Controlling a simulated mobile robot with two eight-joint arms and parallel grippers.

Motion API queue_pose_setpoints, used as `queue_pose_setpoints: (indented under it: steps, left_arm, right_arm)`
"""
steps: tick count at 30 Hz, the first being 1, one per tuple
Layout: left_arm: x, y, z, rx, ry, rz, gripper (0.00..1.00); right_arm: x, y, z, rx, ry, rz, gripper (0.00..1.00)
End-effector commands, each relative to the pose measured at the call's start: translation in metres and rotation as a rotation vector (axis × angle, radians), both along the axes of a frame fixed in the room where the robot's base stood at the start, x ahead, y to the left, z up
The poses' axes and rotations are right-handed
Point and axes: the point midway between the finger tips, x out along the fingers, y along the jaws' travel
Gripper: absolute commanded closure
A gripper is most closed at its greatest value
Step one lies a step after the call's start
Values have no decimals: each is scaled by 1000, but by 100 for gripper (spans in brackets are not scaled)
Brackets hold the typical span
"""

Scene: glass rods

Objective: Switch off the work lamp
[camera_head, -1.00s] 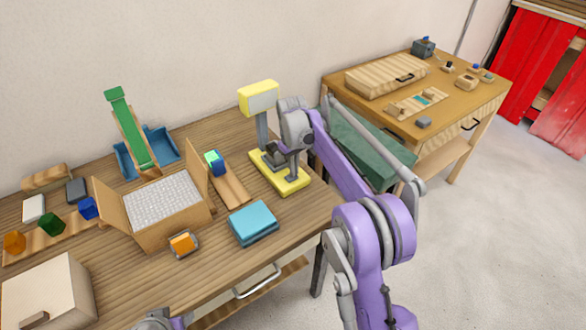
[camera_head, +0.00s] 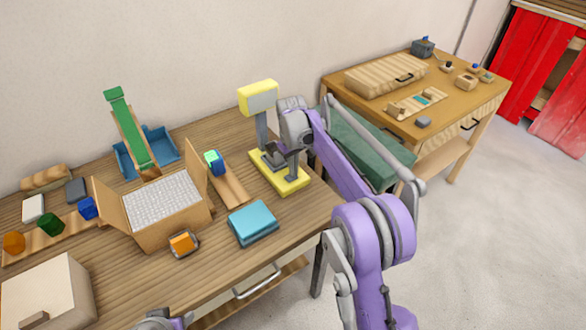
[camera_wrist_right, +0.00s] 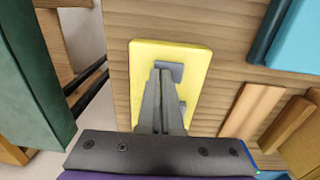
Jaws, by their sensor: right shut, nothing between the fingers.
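The work lamp has a yellow head (camera_head: 258,97), a grey post (camera_head: 262,131) and a yellow base (camera_head: 262,178), and stands upright at the table's right end. My right gripper (camera_head: 291,178) points down over the front part of the base, its fingers shut and empty. In the right wrist view the closed fingers (camera_wrist_right: 162,72) reach over the yellow base (camera_wrist_right: 143,58). Their tips are beside a small grey piece (camera_wrist_right: 171,71), seemingly the switch; I cannot tell whether they touch. Its position is unclear. My left gripper is out of view; only a bit of my left arm shows at the bottom edge.
A teal book-like block (camera_head: 253,223) lies in front of the lamp.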

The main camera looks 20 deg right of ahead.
Motion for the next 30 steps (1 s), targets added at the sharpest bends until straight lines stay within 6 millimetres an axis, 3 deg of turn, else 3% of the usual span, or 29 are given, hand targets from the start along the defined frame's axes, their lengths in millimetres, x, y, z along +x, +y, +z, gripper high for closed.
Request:
queue_pose_setpoints:
  steps: [1,20,25,30]
  left_arm:
    - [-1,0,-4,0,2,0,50]
    - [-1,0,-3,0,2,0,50]
    - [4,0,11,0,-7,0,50]
    - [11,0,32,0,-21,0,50]
  right_arm:
    - [-4,-3,-13,-7,14,-3,100]
    - [-8,17,-9,5,15,3,100]
    - [-7,17,13,2,5,2,100]
    - [-6,12,55,-5,-9,-5,100]
